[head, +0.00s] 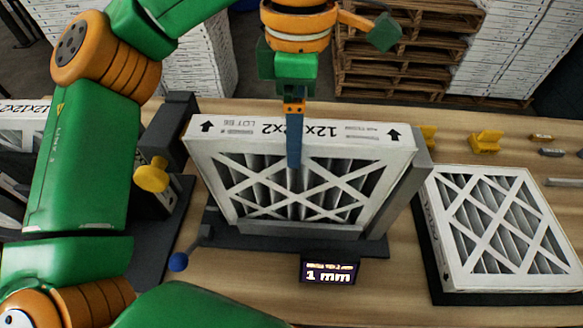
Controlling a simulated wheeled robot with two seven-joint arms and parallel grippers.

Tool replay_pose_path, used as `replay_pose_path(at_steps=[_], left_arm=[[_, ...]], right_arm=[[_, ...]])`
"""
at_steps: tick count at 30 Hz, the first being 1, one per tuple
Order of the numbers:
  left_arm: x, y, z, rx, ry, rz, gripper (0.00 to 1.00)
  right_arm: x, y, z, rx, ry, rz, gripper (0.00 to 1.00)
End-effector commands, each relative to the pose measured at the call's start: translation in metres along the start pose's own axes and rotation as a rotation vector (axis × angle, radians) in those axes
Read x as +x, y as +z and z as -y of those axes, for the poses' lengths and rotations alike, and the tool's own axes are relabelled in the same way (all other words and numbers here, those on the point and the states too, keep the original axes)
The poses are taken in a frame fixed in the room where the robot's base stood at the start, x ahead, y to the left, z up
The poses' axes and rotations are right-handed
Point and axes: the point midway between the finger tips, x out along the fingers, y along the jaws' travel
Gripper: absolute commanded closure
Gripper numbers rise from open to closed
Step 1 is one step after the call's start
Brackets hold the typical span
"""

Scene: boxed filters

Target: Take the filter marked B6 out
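A white-framed pleated filter (232,180) stands upright, leaning slightly, in a dark grey holder (405,190) at the middle of the bench. Its top edge carries upside-down print with a size, arrows and a lot mark that looks like B6, though it is small. My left gripper (294,158) points down at the middle of that top edge. A dark blue finger overlaps the edge and the upper front face. The fingers line up edge-on, so their gap and any contact are hidden. My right gripper is out of view.
A second filter (505,225) lies in a black tray (500,298) at right. A display (329,273) reading 1 mm stands in front of the holder. A yellow knob (151,174) and a blue-tipped lever (178,262) are at its left. Yellow blocks (486,141) lie behind right.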

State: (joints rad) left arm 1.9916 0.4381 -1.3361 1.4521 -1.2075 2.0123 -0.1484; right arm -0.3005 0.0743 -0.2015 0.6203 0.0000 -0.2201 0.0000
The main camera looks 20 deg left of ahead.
Motion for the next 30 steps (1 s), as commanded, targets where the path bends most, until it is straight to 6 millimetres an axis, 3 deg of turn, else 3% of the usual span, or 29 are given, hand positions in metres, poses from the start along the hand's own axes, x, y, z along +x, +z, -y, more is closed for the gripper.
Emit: replay_pose_path(at_steps=[3,9,16,26,30], left_arm=[[0.024,0.001,0.0,0.003,-0.004,0.002,0.09],[0.054,0.002,0.0,0.001,-0.001,0.003,0.09],[0.058,0.002,-0.001,0.001,0.001,0.005,0.09],[0.058,0.002,-0.001,0.001,0.001,0.006,0.98],[0.057,0.002,-0.001,0.001,0.001,0.006,1.0]], right_arm=[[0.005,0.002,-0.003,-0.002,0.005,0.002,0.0],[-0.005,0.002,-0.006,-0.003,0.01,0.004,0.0],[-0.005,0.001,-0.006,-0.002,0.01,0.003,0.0],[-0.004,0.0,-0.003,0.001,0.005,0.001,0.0],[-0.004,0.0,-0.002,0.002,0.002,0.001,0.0]])
